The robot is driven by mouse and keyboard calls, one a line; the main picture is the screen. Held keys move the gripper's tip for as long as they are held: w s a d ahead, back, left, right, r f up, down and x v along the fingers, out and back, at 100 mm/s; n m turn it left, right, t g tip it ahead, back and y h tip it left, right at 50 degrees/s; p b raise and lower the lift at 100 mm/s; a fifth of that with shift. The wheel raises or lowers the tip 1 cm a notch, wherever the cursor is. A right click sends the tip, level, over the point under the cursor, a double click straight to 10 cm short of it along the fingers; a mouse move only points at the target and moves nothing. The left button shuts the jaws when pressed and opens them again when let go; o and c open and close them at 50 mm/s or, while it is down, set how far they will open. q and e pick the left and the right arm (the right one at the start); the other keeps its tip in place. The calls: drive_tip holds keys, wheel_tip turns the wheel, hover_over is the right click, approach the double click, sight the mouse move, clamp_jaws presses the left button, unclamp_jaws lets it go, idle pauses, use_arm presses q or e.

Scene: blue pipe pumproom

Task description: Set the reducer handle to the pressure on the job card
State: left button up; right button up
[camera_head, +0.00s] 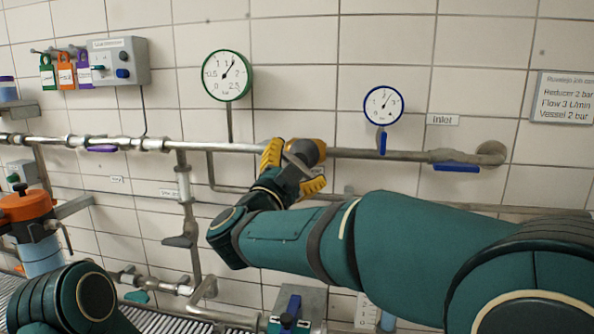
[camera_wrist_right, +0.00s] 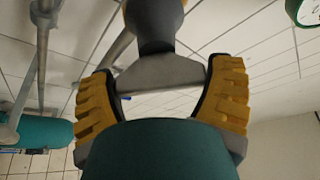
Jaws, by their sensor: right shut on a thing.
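My right gripper (camera_head: 294,167) is at the pipe on the wall, its yellow fingers on either side of the grey reducer handle (camera_head: 299,162). In the right wrist view the grey handle (camera_wrist_right: 160,74) spans between the two fingers of the gripper (camera_wrist_right: 162,92), which are shut on it. The job card (camera_head: 563,98) reads "Reducer 2 bar", "Flow 3 L/min", "Vessel 2 bar". My left gripper is out of view.
A blue-rimmed gauge (camera_head: 383,105) hangs above the pipe, near the "Inlet" label (camera_head: 442,120) and a blue lever (camera_head: 456,167). A grey control box (camera_head: 121,61) and coloured tags are upper left. An orange-topped vessel (camera_head: 27,206) stands left. My right arm hides the lower right.

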drive_tip(key=o, duration=0.9)
drive_tip(key=shift+d, duration=0.1)
drive_tip(key=shift+o, duration=0.2)
drive_tip(key=v, duration=1.2)
